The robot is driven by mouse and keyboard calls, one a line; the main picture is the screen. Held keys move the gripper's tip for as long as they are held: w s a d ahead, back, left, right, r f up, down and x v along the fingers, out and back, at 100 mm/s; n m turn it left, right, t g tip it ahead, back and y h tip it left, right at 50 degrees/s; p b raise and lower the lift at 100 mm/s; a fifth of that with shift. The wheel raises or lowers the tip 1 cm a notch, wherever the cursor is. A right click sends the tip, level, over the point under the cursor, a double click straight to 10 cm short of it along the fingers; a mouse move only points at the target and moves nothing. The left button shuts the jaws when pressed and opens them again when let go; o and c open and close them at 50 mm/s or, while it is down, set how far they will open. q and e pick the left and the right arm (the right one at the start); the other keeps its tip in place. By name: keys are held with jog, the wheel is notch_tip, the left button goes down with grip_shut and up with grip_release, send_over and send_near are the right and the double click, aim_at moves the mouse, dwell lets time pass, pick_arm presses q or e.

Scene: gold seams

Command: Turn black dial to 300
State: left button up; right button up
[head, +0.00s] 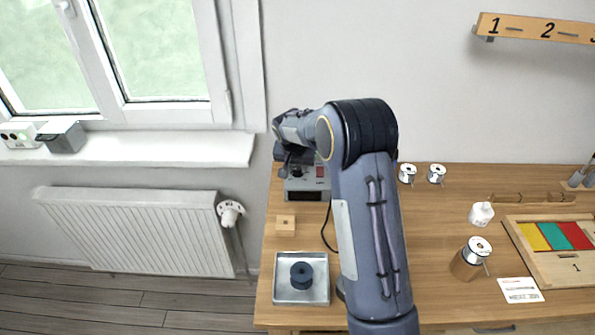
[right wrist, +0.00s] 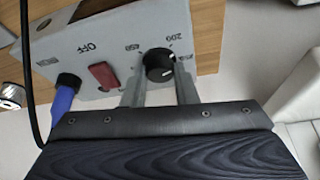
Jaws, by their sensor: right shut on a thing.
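The black dial (right wrist: 159,66) sits on the light grey panel of a control box (right wrist: 110,45). Printed numbers ring it; 200 is legible, the others are too small to read surely. A small white mark shows on the dial, but its exact reading cannot be told. My right gripper (right wrist: 160,82) is shut on the dial, one finger on each side. In the head view the control box (head: 305,195) stands at the table's back left, and my right arm hides part of it. My left gripper is not in view.
A red switch (right wrist: 103,75) marked OFF and a blue handle (right wrist: 64,100) are beside the dial. A black cable (head: 326,230) runs over the table.

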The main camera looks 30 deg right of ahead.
jog(key=m, duration=0.2)
jog(key=m+g+h+b, duration=0.1)
jog(key=shift+w+a+m, duration=0.15)
jog(key=shift+m, duration=0.25)
jog(key=m+g, duration=0.1)
jog(key=m, duration=0.2)
jog(key=shift+m+g+h, duration=0.3)
jog(key=m+g+p, duration=0.1)
jog(key=m, duration=0.1)
jog(key=m+p, duration=0.1)
jog(key=m, duration=0.1)
jog(key=shift+w+r+m+g, duration=0.1)
jog(key=shift+w+m+g, duration=0.1)
jog(key=shift+m+g, duration=0.15)
jog(key=m+g+p, duration=0.1)
jog(key=m, duration=0.1)
jog(key=m+g+y+p, duration=0.1)
jog(key=m, duration=0.2)
jog(key=shift+w+p, duration=0.1)
jog(key=shift+p, duration=0.3)
jog(key=shift+m, duration=0.35)
jog(key=o, duration=1)
